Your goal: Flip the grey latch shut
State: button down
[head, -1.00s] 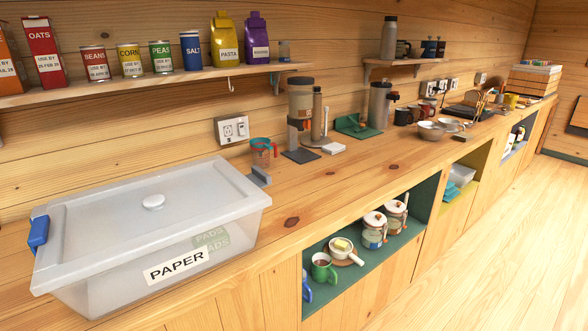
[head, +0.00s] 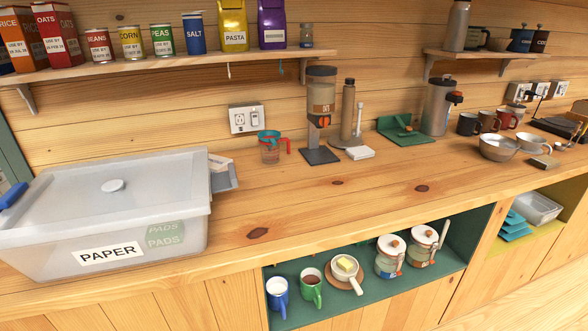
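A translucent box (head: 185,230) with a PAPER label stands on the left of the counter. My gripper is not in view.
A measuring cup (head: 270,150) stands behind, right of the box, near a dispenser (head: 320,110). The counter (head: 330,195) in front of them is clear. A shelf with packages (head: 170,62) hangs above. Mugs and jars fill the green cubby (head: 455,262) below.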

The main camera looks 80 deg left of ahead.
aim_at(226, 180)
jog(key=u, duration=0.05)
jog(key=i, duration=2.5)
jog(key=u, duration=4.1)
jog(key=i, duration=1)
jog(key=u, duration=0.05)
